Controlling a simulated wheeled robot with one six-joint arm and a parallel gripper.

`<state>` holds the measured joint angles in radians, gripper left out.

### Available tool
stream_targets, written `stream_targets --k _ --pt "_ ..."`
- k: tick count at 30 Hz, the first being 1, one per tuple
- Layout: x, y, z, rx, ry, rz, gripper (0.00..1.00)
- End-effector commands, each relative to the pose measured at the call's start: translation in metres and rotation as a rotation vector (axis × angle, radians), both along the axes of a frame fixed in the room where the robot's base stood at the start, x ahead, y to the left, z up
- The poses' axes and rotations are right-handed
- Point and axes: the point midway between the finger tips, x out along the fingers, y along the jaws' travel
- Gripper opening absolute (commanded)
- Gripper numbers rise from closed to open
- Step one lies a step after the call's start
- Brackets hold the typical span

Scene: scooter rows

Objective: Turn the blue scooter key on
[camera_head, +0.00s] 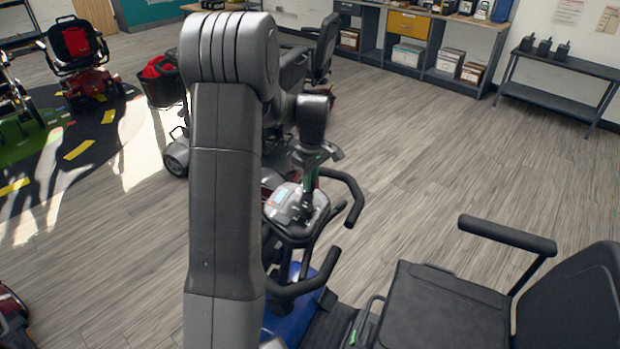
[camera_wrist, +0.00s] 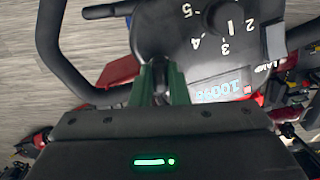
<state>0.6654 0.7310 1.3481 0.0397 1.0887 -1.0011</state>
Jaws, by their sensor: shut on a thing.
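The blue scooter (camera_head: 290,322) stands in front of me, its blue lower body partly hidden behind my arm. Its console (camera_head: 288,200) sits between black handlebars. In the wrist view the console (camera_wrist: 205,50) shows a dial (camera_wrist: 228,18) with numbers around it. My gripper (camera_head: 309,190) points down onto the console. In the wrist view its green-edged fingers (camera_wrist: 161,70) are close together at the console's lower edge, shut on the key. The key is hidden between the fingers, so its turned position cannot be told.
The scooter's black seat (camera_head: 445,305) and armrest (camera_head: 507,236) are at the lower right. The handlebar (camera_head: 348,190) curves close to my gripper. Other scooters (camera_head: 82,55) stand at the left and behind. Shelving (camera_head: 430,45) and a low bench (camera_head: 560,65) line the back. Floor at right is clear.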

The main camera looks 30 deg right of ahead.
Motion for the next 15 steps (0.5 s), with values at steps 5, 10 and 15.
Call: stream_targets --k 5,10,15 --pt "0.0003 -0.0009 0.0016 0.015 0.009 -0.121 0.00" --pt "0.0004 -0.0012 0.0012 0.025 0.017 -0.202 0.00" --pt "0.0004 -0.0014 0.0010 0.031 0.020 -0.249 0.00"
